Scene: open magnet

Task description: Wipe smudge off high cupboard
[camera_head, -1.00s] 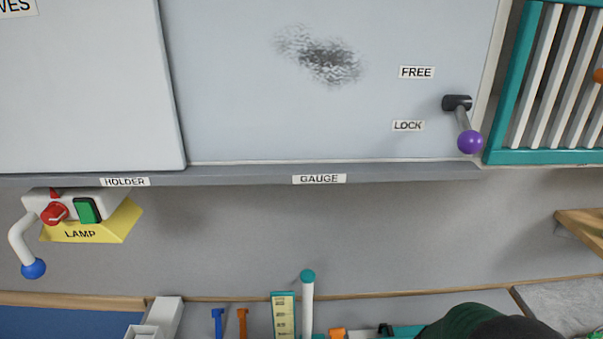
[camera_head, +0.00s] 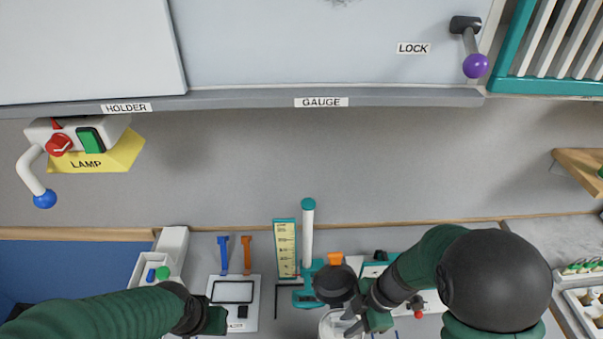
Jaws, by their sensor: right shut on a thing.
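The high cupboard's pale grey door (camera_head: 300,45) fills the top of the head view. Only the lower edge of the dark smudge (camera_head: 343,2) shows, at the top border. My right gripper (camera_head: 352,322) is low in the view, over the counter and far below the smudge. It is shut on a white object (camera_head: 332,322), partly hidden by the gripper and cut by the bottom border, so I cannot tell what it is. My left gripper (camera_head: 214,320) is low at the left, by a white tablet-like panel; its fingers are not clear.
A purple-knobbed lever (camera_head: 474,65) sticks out at the door's right, by the LOCK label. A teal-capped white post (camera_head: 308,235) rises from the cluttered counter. The wall between is clear.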

